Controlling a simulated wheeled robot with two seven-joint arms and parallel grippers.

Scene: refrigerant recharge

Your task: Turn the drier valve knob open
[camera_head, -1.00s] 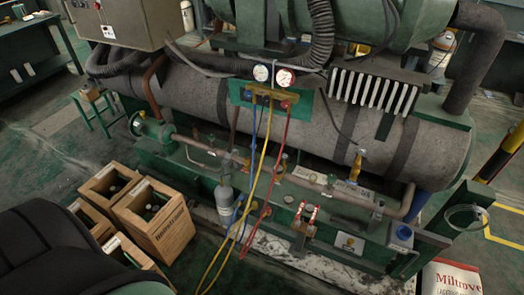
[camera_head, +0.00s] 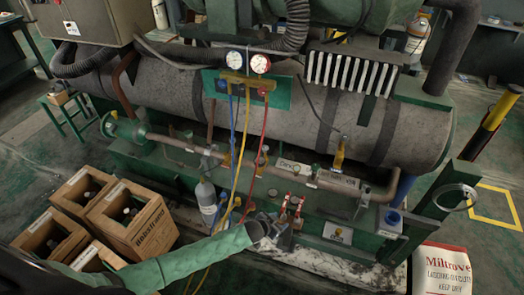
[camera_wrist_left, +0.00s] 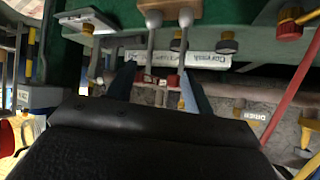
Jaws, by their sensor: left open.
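My left gripper (camera_head: 272,230) is at the front of the green base, beside a pair of red-handled parts (camera_head: 292,206). In the left wrist view its two dark fingers (camera_wrist_left: 158,78) are apart, with nothing held between them. The red parts show beyond the fingers there (camera_wrist_left: 172,80). A small white label, apparently reading DRIER (camera_head: 345,180), is on the pipe run to the right of the gripper; it seems to show in the wrist view too (camera_wrist_left: 254,115). A small valve (camera_head: 316,170) stands near it; I cannot tell which knob is the drier's. My right gripper is not in view.
A gauge manifold (camera_head: 247,88) hangs above, its blue, yellow and red hoses running down near the gripper. A grey cylinder (camera_head: 206,203) stands left of it. Wooden crates (camera_head: 132,222) are at lower left. A white sack (camera_head: 441,272) is at lower right.

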